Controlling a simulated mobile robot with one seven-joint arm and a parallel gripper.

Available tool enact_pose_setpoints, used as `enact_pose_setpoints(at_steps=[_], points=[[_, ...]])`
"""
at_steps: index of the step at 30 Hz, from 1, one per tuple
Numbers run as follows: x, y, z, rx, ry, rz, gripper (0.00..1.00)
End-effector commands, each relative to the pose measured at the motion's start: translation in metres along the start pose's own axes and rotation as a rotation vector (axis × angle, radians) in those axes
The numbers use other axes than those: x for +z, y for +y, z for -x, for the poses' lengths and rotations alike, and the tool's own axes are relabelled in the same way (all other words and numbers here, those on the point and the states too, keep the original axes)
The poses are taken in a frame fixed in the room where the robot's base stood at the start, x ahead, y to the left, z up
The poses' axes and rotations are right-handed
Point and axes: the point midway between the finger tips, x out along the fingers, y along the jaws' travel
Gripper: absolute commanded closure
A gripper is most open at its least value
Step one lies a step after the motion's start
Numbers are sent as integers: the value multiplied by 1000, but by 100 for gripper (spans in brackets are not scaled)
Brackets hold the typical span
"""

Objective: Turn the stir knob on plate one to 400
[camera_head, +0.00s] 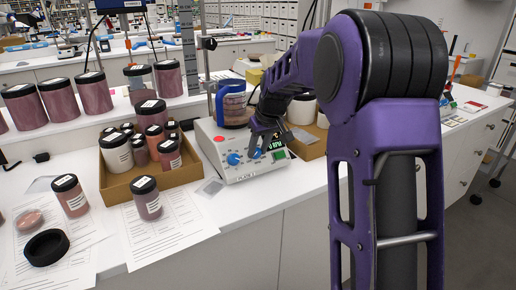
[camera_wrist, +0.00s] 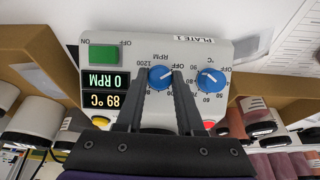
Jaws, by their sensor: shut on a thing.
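Plate one is a pale grey hot plate (camera_head: 243,174) on the bench; its front panel fills the upper wrist view, upside down, with a "PLATE 1" label (camera_wrist: 194,39). The stir knob, marked RPM (camera_wrist: 161,76), is blue with a white pointer line. My gripper (camera_wrist: 165,82) is shut on it, one finger on each side. In the head view my gripper (camera_head: 261,147) is at the panel's right part. The display (camera_wrist: 106,80) reads 0 RPM and 89 °C. A second blue knob, marked °C (camera_wrist: 210,80), is beside the stir knob. A green switch (camera_wrist: 104,53) is on the panel.
A cardboard box of jars (camera_head: 150,187) stands left of the plate, and another box (camera_head: 308,150) close on its right. Loose jars (camera_head: 147,199) and papers lie at the left front.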

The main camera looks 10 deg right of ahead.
Motion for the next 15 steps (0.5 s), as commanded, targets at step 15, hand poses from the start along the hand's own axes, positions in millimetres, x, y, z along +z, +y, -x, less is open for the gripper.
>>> enact_pose_setpoints(at_steps=[15], points=[[0, 4, 1, -162, 0, -379, 100]])
